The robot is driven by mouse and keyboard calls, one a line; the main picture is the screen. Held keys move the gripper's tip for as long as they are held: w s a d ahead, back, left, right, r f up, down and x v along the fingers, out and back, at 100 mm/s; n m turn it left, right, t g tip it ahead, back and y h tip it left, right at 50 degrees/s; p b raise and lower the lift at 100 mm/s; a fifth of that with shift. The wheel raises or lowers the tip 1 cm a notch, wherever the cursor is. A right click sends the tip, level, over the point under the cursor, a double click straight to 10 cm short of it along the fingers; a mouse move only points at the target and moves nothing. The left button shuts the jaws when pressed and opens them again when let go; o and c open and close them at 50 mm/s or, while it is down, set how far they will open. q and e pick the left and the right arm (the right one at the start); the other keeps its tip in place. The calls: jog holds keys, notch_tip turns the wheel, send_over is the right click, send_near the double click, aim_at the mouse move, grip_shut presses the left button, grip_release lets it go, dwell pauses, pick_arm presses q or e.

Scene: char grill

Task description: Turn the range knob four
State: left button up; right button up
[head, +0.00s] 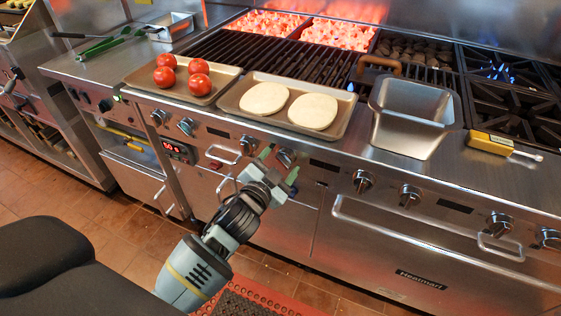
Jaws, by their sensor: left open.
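A row of round metal range knobs runs along the front panel of the range (330,170). Counting from the left on this panel, the fourth knob (285,156) is below the tray with the flat breads. My left gripper (279,163) is open right in front of this knob, with its green-tipped fingers on either side of it in the picture. I cannot tell whether the fingers touch the knob. The third knob (249,144) is just left of the gripper, and another knob (362,181) is to the right. No number marks are readable. My right gripper is out of view.
A tray with tomatoes (197,84), a tray with flat breads (313,112), a metal pan (412,118) and a yellow-handled tool (489,142) sit on the front ledge. Lit coals (337,34) glow behind. An oven handle (400,237) sticks out below.

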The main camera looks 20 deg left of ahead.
pick_arm(q)
jog(key=s, duration=0.7)
jog(key=shift+s+a+r, duration=0.2)
jog(key=shift+s, duration=0.2)
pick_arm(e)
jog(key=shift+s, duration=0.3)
pick_arm(q)
jog(key=s+f+n+g+p, duration=0.2)
jog(key=s+f+g+p, duration=0.2)
jog(key=s, duration=1.3)
jog(key=s+d+f+n+g+h+p, duration=0.1)
jog(key=s+f+n+g+p, duration=0.2)
jog(key=s, duration=1.3)
notch_tip(320, 180, down, 6)
jog(key=g+p, duration=0.1)
jog(key=p, duration=0.2)
jog(key=shift+s+d+g, duration=0.25)
jog(key=shift+s+g, duration=0.05)
jog(key=shift+s, duration=0.1)
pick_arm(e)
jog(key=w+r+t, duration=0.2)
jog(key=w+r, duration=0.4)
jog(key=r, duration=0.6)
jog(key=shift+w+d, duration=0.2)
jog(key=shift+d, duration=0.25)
